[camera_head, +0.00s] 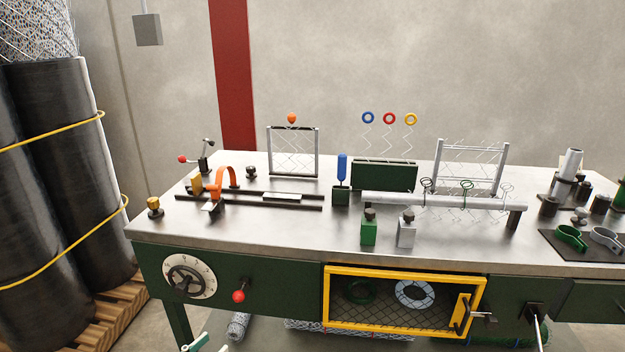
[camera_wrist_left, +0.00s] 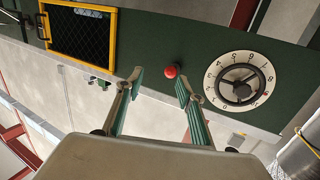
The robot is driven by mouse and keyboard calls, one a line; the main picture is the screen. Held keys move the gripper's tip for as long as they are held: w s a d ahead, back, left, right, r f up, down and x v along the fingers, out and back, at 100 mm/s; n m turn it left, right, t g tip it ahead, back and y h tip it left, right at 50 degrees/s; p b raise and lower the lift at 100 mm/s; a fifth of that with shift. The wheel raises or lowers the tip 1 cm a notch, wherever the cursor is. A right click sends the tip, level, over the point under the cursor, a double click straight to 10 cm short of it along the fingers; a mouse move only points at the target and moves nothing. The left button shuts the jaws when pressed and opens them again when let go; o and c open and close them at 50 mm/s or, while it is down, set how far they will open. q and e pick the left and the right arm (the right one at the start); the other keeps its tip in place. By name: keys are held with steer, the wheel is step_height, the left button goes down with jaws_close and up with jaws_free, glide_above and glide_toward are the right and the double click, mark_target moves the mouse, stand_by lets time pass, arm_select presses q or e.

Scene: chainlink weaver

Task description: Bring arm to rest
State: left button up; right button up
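My left gripper (camera_head: 196,343) shows only in part at the bottom edge of the head view, below and left of the red knob (camera_head: 239,296) on the green bench front. In the left wrist view my left gripper (camera_wrist_left: 158,86) is open, its two green-padded fingers apart with nothing between them. The red knob (camera_wrist_left: 171,71) appears just beyond the fingertips, with no contact seen. The numbered dial with its dark handwheel (camera_wrist_left: 239,83) is to the right of it. My right gripper is in neither view.
Dark rolls (camera_head: 75,170) stand on a pallet at left. Floor between is open.

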arm_select(q)
steer(key=s+d+f+g+y+p, duration=0.1)
steer(key=s+d+f, duration=0.1)
steer(key=s, duration=0.5)
steer(key=s+d+f+g+y+p, duration=0.1)
steer(key=s+d+f+g+y, duration=0.1)
steer(key=s, duration=0.6)
steer(key=s+d+f+g+y+p, duration=0.1)
steer(key=s+d+f+y+p, duration=0.1)
steer(key=s, duration=0.6)
steer(key=shift+s+d+f+n+g, duration=0.25)
steer(key=shift+d+f+n+g, duration=0.15)
steer(key=shift+d+f, duration=0.5)
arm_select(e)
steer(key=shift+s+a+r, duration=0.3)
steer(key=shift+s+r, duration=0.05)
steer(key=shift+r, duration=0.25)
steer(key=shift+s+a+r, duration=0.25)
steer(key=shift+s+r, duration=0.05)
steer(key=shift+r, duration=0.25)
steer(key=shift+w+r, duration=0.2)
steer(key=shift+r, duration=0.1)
